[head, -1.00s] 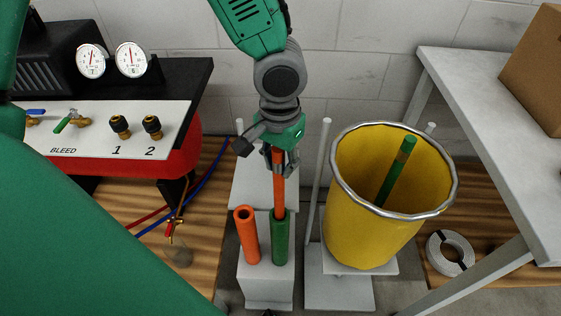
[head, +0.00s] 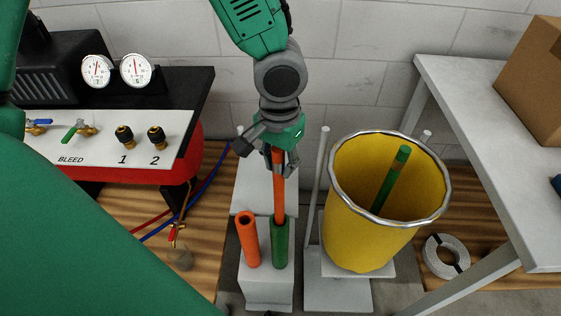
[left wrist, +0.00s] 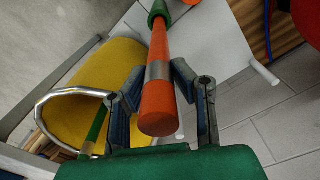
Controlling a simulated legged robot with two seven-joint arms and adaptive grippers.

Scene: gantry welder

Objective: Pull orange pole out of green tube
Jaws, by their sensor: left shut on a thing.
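The orange pole (head: 279,200) stands upright with its lower end inside the green tube (head: 280,243). In the left wrist view the pole (left wrist: 158,90) has a silver band near its free end and runs down into the green tube (left wrist: 159,12). My left gripper (head: 283,166) is shut around the pole's upper part, above the tube's rim. Its fingers (left wrist: 163,97) sit on both sides of the pole in the wrist view. The pole's bottom end is hidden in the tube. My right gripper is not in view.
An open orange tube (head: 248,240) stands left of the green one on a grey block (head: 266,291). A yellow bin (head: 365,235) to the right holds a green pole (head: 391,180). A gauge panel (head: 95,140) is at left, a grey table (head: 490,140) at right.

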